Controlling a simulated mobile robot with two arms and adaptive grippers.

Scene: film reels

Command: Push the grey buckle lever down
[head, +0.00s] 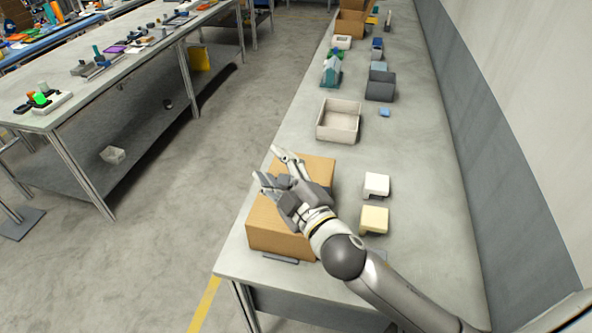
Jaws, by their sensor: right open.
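My right gripper (266,164) is open above the brown box (283,235) on the long table, its fingers pointing to the upper left and spread apart with nothing between them. I cannot tell whether it touches the box. The gripper and wrist hide part of the box top. A thin dark grey strip (281,259) lies at the foot of the box's near side; I cannot tell whether it is the buckle lever. No grey buckle lever can be made out clearly. My left gripper is not in view.
A white block (376,184) and a cream block (374,218) stand right of the box. An open pale bin (339,121) is behind it, with a small blue piece (384,112) beside that. Grey, blue and teal items stand farther back. A wall (520,130) runs along the right.

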